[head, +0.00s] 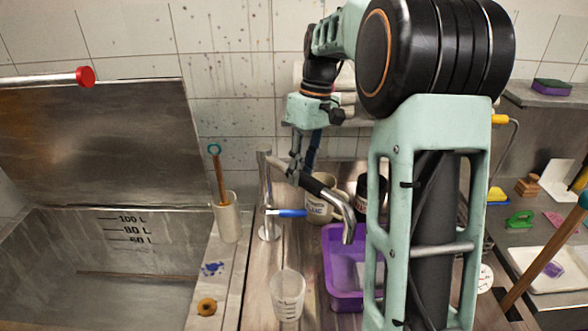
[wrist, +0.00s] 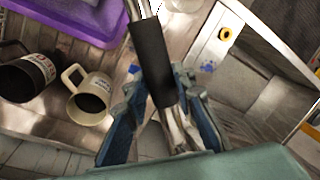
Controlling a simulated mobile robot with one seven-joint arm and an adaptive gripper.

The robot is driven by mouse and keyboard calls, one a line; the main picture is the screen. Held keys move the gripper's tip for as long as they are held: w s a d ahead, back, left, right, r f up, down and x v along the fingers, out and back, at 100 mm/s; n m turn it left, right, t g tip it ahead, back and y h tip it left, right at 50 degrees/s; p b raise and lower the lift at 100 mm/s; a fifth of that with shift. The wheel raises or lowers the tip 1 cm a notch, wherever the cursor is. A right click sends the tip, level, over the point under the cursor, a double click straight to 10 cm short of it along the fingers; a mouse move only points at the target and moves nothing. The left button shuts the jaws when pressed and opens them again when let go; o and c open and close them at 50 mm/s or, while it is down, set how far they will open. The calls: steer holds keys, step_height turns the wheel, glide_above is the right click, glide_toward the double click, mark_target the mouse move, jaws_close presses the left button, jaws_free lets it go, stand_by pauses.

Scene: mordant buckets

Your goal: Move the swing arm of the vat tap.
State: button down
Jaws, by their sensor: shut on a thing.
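The vat tap has an upright chrome post (head: 266,195) with a blue lever (head: 291,213). Its swing arm (head: 347,222) is a chrome tube that reaches right and toward the front, with its bent end above the purple tub's area. A black sleeve (head: 318,187) covers part of it; the sleeve also shows in the wrist view (wrist: 152,62). My gripper (head: 296,166) comes down from above and is shut on the swing arm near the sleeve. In the wrist view its two fingers (wrist: 158,88) stand on either side of the arm.
A large steel vat (head: 125,240) with litre marks lies left of the tap. A purple tub (head: 345,300), a cream mug (head: 318,210), a dark mug (wrist: 28,75) and a clear measuring cup (head: 287,296) stand close by. A white holder (head: 227,220) with a brush is on the ledge.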

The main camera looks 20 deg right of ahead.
steer(key=w+d+n, duration=0.5)
steer(key=n, duration=0.1)
steer(key=shift+g+h, duration=0.4)
steer(key=shift+w, duration=0.15)
steer(key=shift+r, duration=0.1)
steer(key=c, duration=1.6)
jaws_free()
step_height(320, 180, up, 7)
steer(key=w, duration=0.1)
steer(key=shift+d, duration=0.35)
steer(key=shift+a+r, duration=0.1)
